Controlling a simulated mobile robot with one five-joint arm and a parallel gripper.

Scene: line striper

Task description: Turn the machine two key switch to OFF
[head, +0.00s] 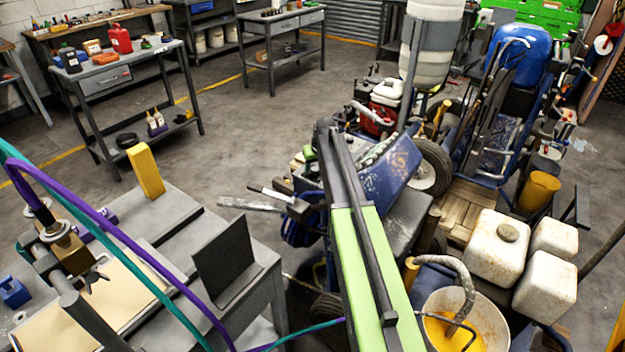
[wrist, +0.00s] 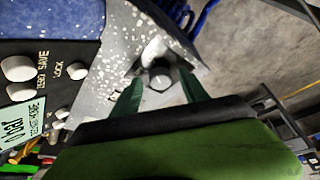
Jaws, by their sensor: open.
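In the wrist view my gripper (wrist: 162,92) is open, with one dark green finger on each side of a dark bolt-like knob (wrist: 160,76) on a worn grey plate (wrist: 118,50). I cannot tell whether the fingers touch it. In the head view my arm reaches over a blue line striper (head: 385,165); my fingertips are not clear there. I cannot tell which machine is number two.
A second blue machine (head: 500,110) stands at the right. White jugs (head: 495,245) and an open bucket (head: 455,315) crowd the near right. A grey workbench (head: 180,215) with hoses above it is at the left. Open floor (head: 250,140) lies between the benches and the machines.

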